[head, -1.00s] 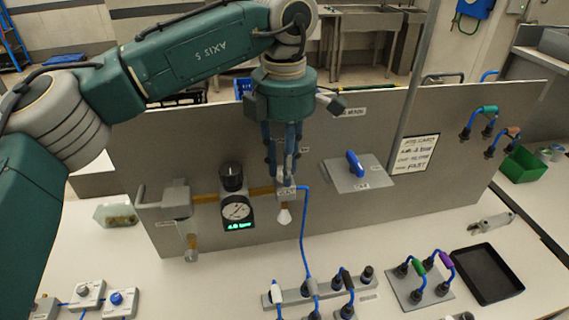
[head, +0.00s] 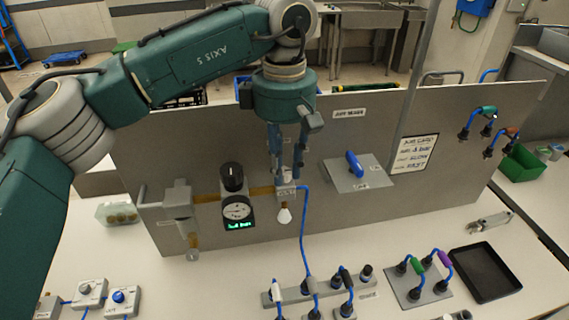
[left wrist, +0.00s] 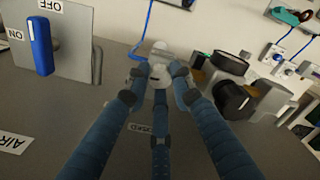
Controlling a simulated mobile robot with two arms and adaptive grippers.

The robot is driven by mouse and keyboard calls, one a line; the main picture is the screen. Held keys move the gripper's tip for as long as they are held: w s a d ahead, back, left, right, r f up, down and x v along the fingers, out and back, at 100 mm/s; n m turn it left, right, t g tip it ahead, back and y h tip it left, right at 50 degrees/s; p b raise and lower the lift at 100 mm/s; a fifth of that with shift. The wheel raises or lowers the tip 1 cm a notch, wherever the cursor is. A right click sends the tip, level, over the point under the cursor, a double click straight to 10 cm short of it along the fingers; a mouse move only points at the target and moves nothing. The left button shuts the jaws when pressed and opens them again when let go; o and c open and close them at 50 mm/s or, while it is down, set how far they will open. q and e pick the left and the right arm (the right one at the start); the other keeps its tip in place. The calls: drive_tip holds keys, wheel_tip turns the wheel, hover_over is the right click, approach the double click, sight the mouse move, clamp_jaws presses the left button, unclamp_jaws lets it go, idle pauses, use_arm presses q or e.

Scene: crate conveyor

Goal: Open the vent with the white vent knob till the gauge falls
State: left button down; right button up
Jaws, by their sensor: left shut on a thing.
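My left gripper (head: 287,180) points down over the vent block (head: 287,193) on the upright grey panel. Its fingers are shut around the white vent knob (head: 288,175), mostly hidden by them; the knob also shows between the fingertips in the left wrist view (left wrist: 160,82). A white bulb-shaped piece (head: 284,215) hangs under the block. The round gauge (head: 237,208) sits left of the vent, with a green lit readout (head: 240,225) below its dial; its digits are too small to read surely. My right gripper is not in view.
A black knob (head: 232,176) stands above the gauge. A blue ON/OFF lever (head: 354,164) is on a plate to the right. A blue hose (head: 303,235) runs from the vent down to a fittings strip. A black tray (head: 486,274) lies at the right.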

sight(284, 171)
use_arm(q)
drive_tip(key=shift+w+r+m, duration=0.1)
drive_tip(key=shift+r+m, duration=0.05)
drive_tip(key=shift+m, duration=0.25)
drive_tip(key=c, duration=1.5)
unclamp_jaws()
wheel_tip(284, 171, up, 12)
drive_tip(key=shift+f, duration=0.1)
